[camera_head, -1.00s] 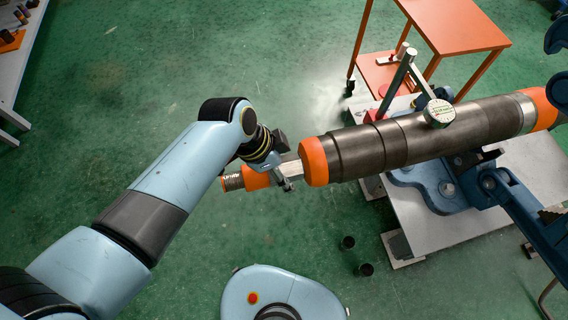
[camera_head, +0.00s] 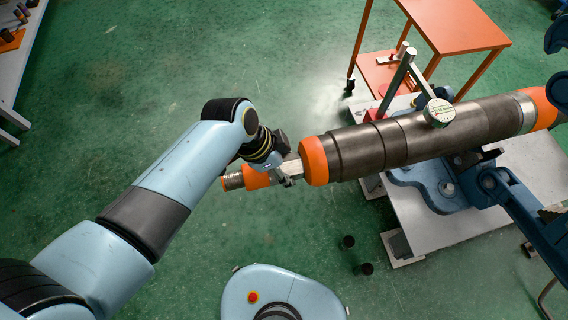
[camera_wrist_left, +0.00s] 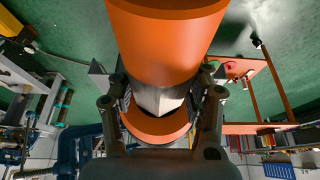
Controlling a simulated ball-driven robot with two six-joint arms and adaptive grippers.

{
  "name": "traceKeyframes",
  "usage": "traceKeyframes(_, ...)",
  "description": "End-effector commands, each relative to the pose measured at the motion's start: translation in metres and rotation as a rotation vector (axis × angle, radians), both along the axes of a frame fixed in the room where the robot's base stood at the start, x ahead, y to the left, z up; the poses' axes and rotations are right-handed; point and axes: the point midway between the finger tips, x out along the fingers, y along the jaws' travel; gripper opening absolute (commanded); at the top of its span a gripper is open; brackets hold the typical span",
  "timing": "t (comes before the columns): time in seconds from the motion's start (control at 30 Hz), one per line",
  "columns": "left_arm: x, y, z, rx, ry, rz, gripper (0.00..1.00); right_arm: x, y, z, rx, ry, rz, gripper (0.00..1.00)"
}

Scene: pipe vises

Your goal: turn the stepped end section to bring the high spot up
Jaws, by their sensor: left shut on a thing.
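The stepped end section (camera_head: 255,178) sticks out at the left end of a long dark pipe (camera_head: 385,145). It has a threaded tip, an orange collar and bright flats. My left gripper (camera_head: 287,174) is shut on the flats, between the orange collar and the pipe's orange end band (camera_head: 314,161). In the left wrist view my gripper's fingers (camera_wrist_left: 160,100) straddle the bright flats (camera_wrist_left: 158,99). A round dial gauge (camera_head: 439,112) sits against the top of the pipe; its reading is too small to tell. The high spot cannot be made out. My right gripper is not in view.
A blue vise (camera_head: 440,190) supports the pipe on a grey plate (camera_head: 440,225). The gauge's stand (camera_head: 398,80) rises behind the pipe. An orange table (camera_head: 455,25) stands at the back. Two small dark cups (camera_head: 347,242) are on the green floor, which is open at left.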

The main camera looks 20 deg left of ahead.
Motion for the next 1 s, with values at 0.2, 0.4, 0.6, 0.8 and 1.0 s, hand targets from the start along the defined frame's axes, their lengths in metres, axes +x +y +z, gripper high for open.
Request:
traceKeyframes(0.2,0.001,0.001,-0.001,-0.039,0.059,0.0,0.17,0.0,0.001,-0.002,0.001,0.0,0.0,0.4)
traceKeyframes(0.4,0.002,0.002,-0.002,-0.117,0.175,0.001,0.17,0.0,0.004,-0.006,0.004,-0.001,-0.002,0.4)
traceKeyframes(0.6,0.003,0.003,-0.004,-0.22,0.329,0.001,0.17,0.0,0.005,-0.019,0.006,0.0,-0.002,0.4)
traceKeyframes(0.8,0.004,0.003,-0.007,-0.328,0.487,0.001,0.17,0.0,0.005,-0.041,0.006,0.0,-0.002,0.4)
traceKeyframes(1.0,0.005,0.003,-0.009,-0.434,0.645,0.001,0.17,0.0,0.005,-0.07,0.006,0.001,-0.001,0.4)
